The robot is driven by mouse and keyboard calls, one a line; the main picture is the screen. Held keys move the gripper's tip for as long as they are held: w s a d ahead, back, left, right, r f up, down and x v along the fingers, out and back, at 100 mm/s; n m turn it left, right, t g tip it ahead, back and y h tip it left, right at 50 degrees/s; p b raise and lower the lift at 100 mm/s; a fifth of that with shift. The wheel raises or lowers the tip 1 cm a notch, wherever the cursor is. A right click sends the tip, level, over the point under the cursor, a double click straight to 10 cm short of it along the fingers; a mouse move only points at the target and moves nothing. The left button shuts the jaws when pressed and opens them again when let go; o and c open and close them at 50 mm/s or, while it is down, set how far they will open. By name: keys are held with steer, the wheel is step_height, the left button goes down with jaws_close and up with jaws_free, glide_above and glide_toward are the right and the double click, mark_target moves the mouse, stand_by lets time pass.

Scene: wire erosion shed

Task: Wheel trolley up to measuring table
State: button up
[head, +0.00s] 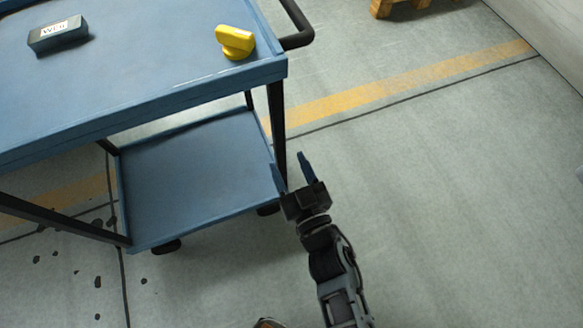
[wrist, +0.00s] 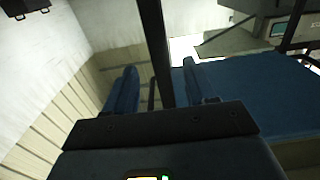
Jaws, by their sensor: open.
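The blue trolley (head: 215,165) has a top tray, a lower shelf and black legs. Its black push handle (head: 300,30) sticks out at the upper right. My gripper (head: 289,165) is open beside the trolley's near right corner, its fingers pointing at the black corner leg (head: 277,130). In the wrist view the dark leg (wrist: 154,45) stands upright between my two blue fingers (wrist: 157,75), with gaps visible; whether it lies fully between them in depth I cannot tell. A blue trolley surface (wrist: 255,95) lies to the right. I cannot identify the measuring table.
A yellow object (head: 235,42) and a dark labelled box (head: 58,35) sit on the top tray. A wooden pallet (head: 410,5) lies at the top. A grey machine with a small screen (wrist: 280,29) stands in the wrist view. The floor right of the trolley is clear; dark spots lie left.

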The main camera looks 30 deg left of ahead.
mark_target(281, 148)
steer(key=shift+b+x, duration=1.25)
steer(key=shift+x, duration=2.6)
jaws_close()
